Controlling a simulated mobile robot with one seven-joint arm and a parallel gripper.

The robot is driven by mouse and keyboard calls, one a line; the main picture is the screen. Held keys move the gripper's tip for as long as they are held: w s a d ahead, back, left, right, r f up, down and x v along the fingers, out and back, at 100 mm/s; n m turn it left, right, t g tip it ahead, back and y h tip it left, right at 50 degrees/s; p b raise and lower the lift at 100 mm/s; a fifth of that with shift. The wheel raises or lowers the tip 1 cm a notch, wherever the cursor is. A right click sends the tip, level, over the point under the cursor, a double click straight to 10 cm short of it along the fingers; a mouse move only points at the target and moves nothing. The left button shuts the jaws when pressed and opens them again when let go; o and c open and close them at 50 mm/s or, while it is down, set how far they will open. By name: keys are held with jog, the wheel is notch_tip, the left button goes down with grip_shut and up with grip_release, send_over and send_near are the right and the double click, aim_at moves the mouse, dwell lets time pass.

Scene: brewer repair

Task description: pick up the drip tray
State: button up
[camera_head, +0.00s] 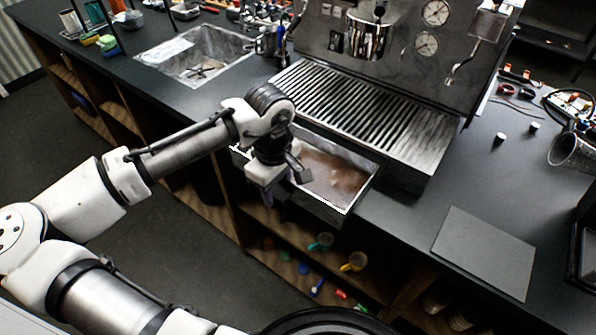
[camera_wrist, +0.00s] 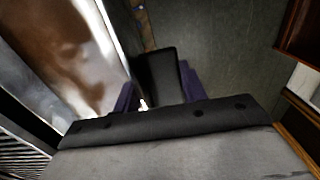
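The drip tray (camera_head: 322,207) is a metal tray with brown liquid in it. It sticks out of the machine's base, below the slatted grate, past the counter's front edge. In the wrist view the drip tray (camera_wrist: 20,85) fills the upper left, with its bright rim running down to my fingers. My gripper (camera_head: 280,200) is at the front rim of the tray, towards its left end. In the wrist view my gripper (camera_wrist: 150,95) shows purple finger parts beside a black block. The contact with the rim is mostly hidden, and I cannot tell whether the fingers are closed on it.
The espresso machine (camera_head: 400,85) stands behind the tray. A sink (camera_head: 195,55) is at the left of the counter, and a grey mat (camera_head: 485,250) lies at the right. Open shelves below hold cups, including a yellow cup (camera_head: 354,262).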

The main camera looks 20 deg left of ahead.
jog(key=c, duration=0.7)
jog(key=shift+c, duration=0.2)
jog(key=shift+r, duration=0.15)
